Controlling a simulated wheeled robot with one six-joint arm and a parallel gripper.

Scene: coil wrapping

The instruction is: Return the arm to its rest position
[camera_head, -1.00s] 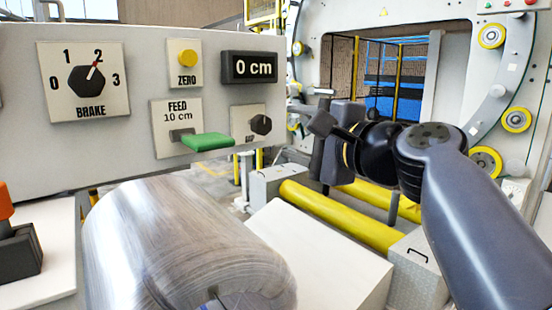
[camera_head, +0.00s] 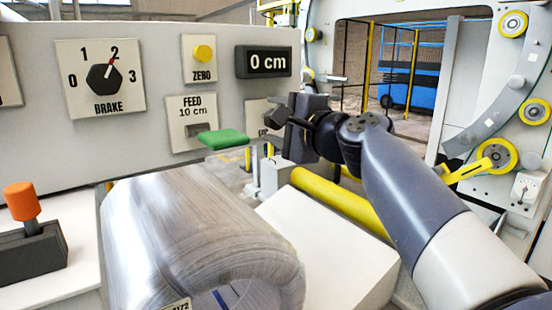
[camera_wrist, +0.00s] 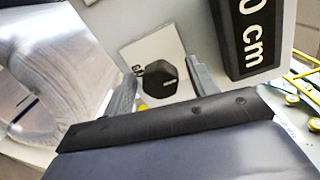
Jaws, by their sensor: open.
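My arm reaches in from the lower right in the head view, and my dark gripper (camera_head: 290,125) is in front of the right end of the control panel (camera_head: 150,60). It partly hides the small knob plate (camera_head: 259,112) there. In the wrist view, my two grey fingers (camera_wrist: 162,85) stand apart with nothing held between them. A black knob (camera_wrist: 163,74) on its white plate shows beyond and between them; I cannot tell how far off it is.
The brake dial (camera_head: 104,77) points at 2. The display (camera_head: 262,62) reads 0 cm. A green feed lever (camera_head: 222,138) sticks out. A film roll (camera_head: 190,240) lies below the panel. An orange-topped lever (camera_head: 22,200) stands left. A yellow roller (camera_head: 340,203) and wrapping ring (camera_head: 505,85) are right.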

